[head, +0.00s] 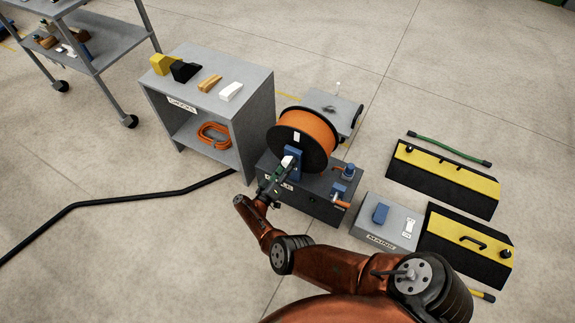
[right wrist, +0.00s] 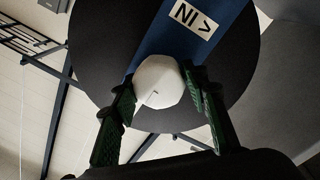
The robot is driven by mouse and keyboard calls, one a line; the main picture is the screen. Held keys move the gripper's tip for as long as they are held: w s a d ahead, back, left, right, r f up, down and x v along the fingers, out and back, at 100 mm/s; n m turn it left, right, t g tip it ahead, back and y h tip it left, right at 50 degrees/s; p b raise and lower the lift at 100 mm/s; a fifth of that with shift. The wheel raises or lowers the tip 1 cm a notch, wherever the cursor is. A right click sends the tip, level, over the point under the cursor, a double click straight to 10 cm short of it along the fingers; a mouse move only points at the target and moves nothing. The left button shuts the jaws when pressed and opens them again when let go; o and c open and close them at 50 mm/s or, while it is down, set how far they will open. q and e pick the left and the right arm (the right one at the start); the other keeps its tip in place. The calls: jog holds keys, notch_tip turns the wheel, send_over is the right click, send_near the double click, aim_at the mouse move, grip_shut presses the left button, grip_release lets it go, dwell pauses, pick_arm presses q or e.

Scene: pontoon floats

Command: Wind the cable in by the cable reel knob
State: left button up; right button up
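The cable reel (head: 303,137) has black flanges and orange cable wound on it, and stands on a dark box (head: 308,208) in the head view. A blue crank arm (head: 293,163) is on its front. The white cable reel knob (right wrist: 158,82) sits on this blue arm in the right wrist view, between the two green fingers of my right gripper (right wrist: 160,88). The fingers press on its sides. In the head view the right gripper (head: 279,174) is at the knob, low on the reel's front. My left gripper is not in view.
A grey shelf unit (head: 205,110) with chocks on top stands left of the reel. A grey mains box (head: 386,222) and yellow-black ramps (head: 445,180) lie to the right. A black cable (head: 120,196) crosses the floor at left. A wheeled cart (head: 85,45) stands far left.

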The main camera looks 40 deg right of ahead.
jog(key=o, duration=0.4)
jog(key=shift+a, duration=0.1)
jog(key=v, duration=1.2)
jog(key=shift+f, duration=0.1)
